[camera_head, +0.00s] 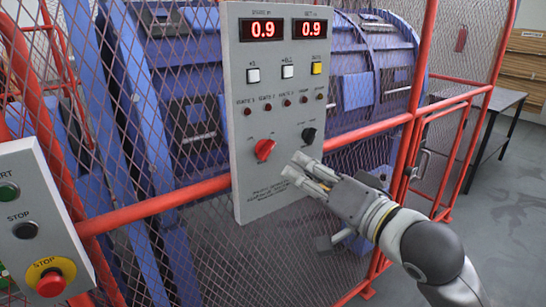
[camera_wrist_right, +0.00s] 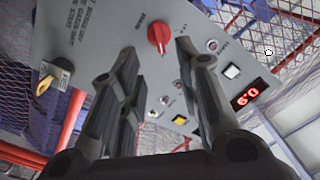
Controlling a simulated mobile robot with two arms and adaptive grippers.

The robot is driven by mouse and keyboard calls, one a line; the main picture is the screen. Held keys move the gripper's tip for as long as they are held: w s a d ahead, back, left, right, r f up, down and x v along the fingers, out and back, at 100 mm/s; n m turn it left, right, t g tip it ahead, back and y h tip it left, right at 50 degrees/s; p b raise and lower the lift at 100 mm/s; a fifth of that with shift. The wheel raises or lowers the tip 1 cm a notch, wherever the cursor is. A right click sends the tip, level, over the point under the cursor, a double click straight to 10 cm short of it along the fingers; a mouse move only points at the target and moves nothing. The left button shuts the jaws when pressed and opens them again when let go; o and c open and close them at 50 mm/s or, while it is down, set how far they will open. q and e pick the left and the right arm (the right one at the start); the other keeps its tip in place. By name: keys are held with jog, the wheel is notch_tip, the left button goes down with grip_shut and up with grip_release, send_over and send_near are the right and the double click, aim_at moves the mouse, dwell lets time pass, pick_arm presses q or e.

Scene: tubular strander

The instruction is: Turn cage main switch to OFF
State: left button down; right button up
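The grey control panel (camera_head: 240,190) hangs on the mesh cage. It carries a red rotary knob (camera_head: 264,149) and, to its right, a black rotary knob (camera_head: 309,136); I cannot read which one is the cage main switch. My right gripper (camera_head: 298,168) is in front of the panel's lower right part, below the black knob, with its fingers pointing left. Its fingers are apart with nothing between them. In the right wrist view the red knob (camera_wrist_right: 160,36) shows beyond the gap between the fingertips (camera_wrist_right: 157,50), apart from them. My left gripper is out of view.
Red displays (camera_head: 285,29) read 0.9 above several buttons and lamps. Red cage rails (camera_head: 160,202) and mesh surround the blue machine (camera_head: 180,60). A grey box (camera_head: 30,215) with an emergency stop (camera_head: 51,282) stands front left. Free floor and a dark table (camera_head: 500,103) are right.

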aim_at(269, 152)
jog(key=p+x, duration=0.1)
jog(key=x, duration=0.9)
jog(key=shift+f, duration=0.1)
grip_shut()
